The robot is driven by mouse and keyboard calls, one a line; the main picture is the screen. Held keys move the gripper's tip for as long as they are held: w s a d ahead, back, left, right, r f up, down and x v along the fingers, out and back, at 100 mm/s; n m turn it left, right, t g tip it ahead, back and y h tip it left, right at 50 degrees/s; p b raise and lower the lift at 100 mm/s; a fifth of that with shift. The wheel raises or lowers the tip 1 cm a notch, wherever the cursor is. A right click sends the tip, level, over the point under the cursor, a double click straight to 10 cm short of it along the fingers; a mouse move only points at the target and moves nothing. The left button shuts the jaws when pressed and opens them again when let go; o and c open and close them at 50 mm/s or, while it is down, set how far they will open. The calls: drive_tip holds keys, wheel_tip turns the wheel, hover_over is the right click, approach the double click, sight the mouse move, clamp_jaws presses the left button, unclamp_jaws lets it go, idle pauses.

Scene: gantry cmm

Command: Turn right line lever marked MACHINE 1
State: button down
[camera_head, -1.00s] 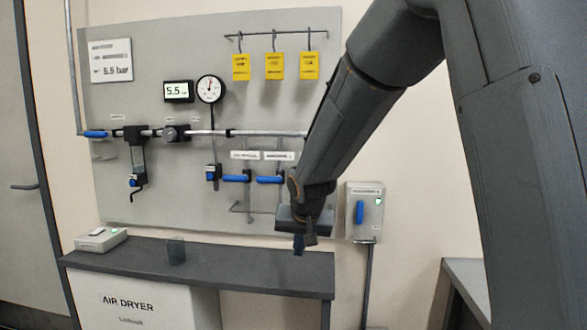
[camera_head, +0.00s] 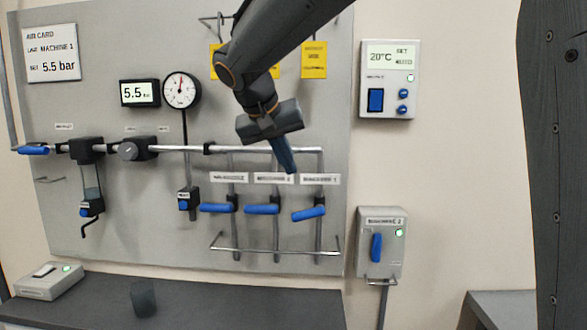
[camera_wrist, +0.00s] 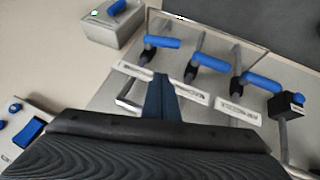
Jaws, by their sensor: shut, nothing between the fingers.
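Three blue line levers hang from the horizontal pipe, each under a white label. The right line lever (camera_head: 309,214) sits under the rightmost label (camera_head: 320,179), whose blurred text seems to read MACHINE 1. Its handle lies nearly level, tilted slightly up to the right. The middle lever (camera_head: 262,209) and left lever (camera_head: 216,208) lie level. My gripper (camera_head: 288,165) is shut and empty, in front of the panel above the right and middle levers, touching neither handle. In the wrist view its fingers (camera_wrist: 160,92) point toward the right lever (camera_wrist: 162,42), with the labels partly hidden.
A wire rail (camera_head: 275,251) runs below the levers. A grey switch box (camera_head: 382,243) with a blue handle is close at the right. A thermostat panel (camera_head: 389,80) is above it. A dark counter (camera_head: 210,306) lies below, holding a small dark cup (camera_head: 143,298).

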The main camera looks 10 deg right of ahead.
drive_tip(key=p, duration=0.2)
hover_over(308, 214)
drive_tip(key=w+a, duration=0.2)
drive_tip(key=a, duration=0.1)
wheel_tip(308, 214, down, 7)
drive_tip(key=shift+s+a+r, duration=0.1)
drive_tip(key=shift+s+r, duration=0.05)
drive_tip(key=shift+r, duration=0.05)
drive_tip(key=shift+s+d+f+p, duration=0.15)
drive_tip(key=shift+s+f+p, duration=0.05)
drive_tip(key=shift+f, duration=0.4)
drive_tip(key=shift+s+d+f+p, duration=0.1)
drive_tip(key=shift+s+f+p, duration=0.15)
drive_tip(key=shift+f, duration=0.35)
drive_tip(key=shift+s+d+f+p, duration=0.15)
drive_tip(key=shift+f+p, duration=0.05)
drive_tip(key=shift+f, duration=0.4)
